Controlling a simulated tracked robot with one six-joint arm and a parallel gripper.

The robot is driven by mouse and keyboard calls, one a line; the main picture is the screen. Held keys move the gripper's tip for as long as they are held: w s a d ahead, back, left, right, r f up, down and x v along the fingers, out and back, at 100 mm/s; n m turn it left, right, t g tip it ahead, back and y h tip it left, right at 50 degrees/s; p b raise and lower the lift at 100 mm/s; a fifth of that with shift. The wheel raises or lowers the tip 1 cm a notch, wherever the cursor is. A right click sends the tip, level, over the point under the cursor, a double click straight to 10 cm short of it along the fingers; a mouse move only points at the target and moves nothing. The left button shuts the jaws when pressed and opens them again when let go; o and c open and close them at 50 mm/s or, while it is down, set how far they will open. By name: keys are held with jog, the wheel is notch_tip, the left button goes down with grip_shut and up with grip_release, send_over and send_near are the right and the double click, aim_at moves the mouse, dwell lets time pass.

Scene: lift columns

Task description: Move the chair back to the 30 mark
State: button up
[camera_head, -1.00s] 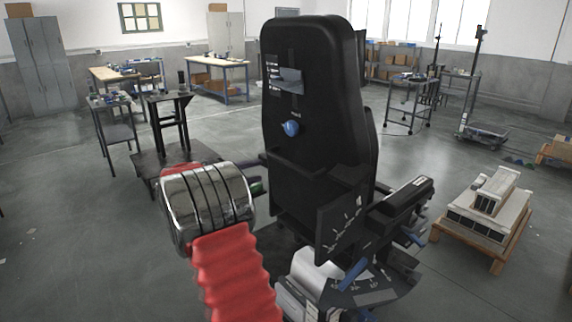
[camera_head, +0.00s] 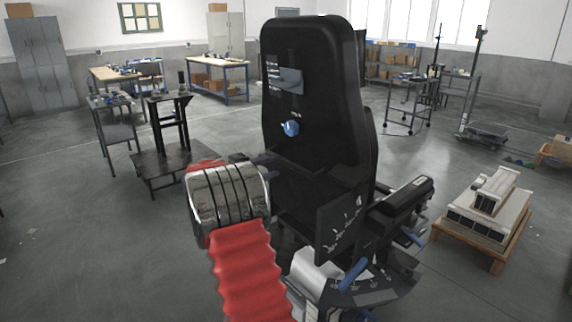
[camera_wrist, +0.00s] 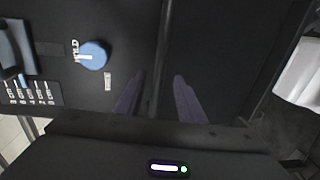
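The chair (camera_head: 315,95) is black and high-backed and stands in the middle of the head view. Its back has a blue knob (camera_head: 290,128) and a grey-blue lever (camera_head: 290,80) beside a small printed scale. In the wrist view the knob (camera_wrist: 92,55) and scale (camera_wrist: 32,92) show at left; I cannot read the setting. A lower blue handle (camera_head: 352,274) stands by a curved dark scale plate (camera_head: 365,297). My gripper (camera_wrist: 156,92) has two dark purple fingers apart, with nothing visibly held, facing the chair's dark surface. In the head view my arm partly hides it.
A dark side panel (camera_head: 342,225) and armrest (camera_head: 405,195) jut out at the chair's right. A wooden pallet with pale blocks (camera_head: 488,210) is farther right. A dark metal stand (camera_head: 170,125) is at left. The floor (camera_head: 90,240) at front left is clear.

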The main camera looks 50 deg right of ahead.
aim_at(286, 163)
jog(key=x, duration=0.6)
jog(key=shift+s+d, duration=0.1)
jog(key=shift+d, duration=0.2)
grip_shut()
jog(key=shift+f, duration=0.1)
